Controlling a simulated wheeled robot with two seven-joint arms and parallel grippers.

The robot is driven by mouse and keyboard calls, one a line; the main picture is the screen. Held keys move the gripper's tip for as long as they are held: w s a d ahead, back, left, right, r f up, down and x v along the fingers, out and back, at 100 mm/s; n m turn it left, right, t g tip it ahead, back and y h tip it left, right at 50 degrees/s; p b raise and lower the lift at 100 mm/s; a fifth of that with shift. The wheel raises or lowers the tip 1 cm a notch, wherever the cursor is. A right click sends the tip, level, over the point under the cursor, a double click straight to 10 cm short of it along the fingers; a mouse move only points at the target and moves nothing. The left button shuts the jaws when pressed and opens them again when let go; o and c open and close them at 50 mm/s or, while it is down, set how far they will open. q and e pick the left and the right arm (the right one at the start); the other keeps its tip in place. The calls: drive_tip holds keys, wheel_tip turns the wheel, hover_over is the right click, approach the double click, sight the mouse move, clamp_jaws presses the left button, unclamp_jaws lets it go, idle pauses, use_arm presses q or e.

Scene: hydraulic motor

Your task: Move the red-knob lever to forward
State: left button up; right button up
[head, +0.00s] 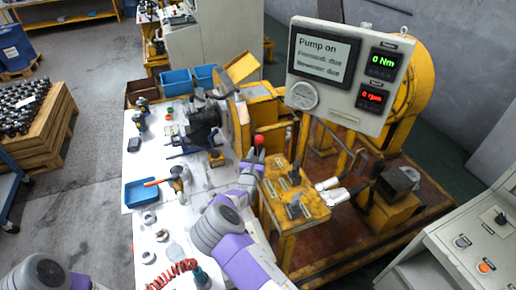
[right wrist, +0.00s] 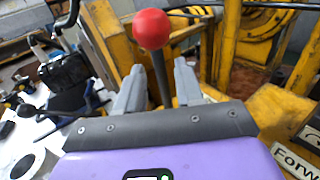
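The red knob (head: 259,141) tops a dark lever on the yellow stand beside the white table. In the right wrist view the knob (right wrist: 152,29) stands above my right gripper (right wrist: 158,84). The lever's shaft (right wrist: 161,75) passes between the two grey fingers. The fingers are open, with a visible gap on either side of the shaft. In the head view my right gripper (head: 254,160) is just below the knob. A plate reading "Forward" (right wrist: 292,163) shows at the lower right of the wrist view. My left gripper is not in view.
The display panel (head: 336,75) reads "Pump on", "Forward: due", "Reverse: due", 0 Nm and what looks like 0 rpm. A dark motor (head: 203,122) and blue tray (head: 141,191) are on the table.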

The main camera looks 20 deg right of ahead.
sight(259, 148)
drive_tip(key=shift+x, duration=1.9)
clamp_jaws()
drive_tip(key=shift+a, duration=0.1)
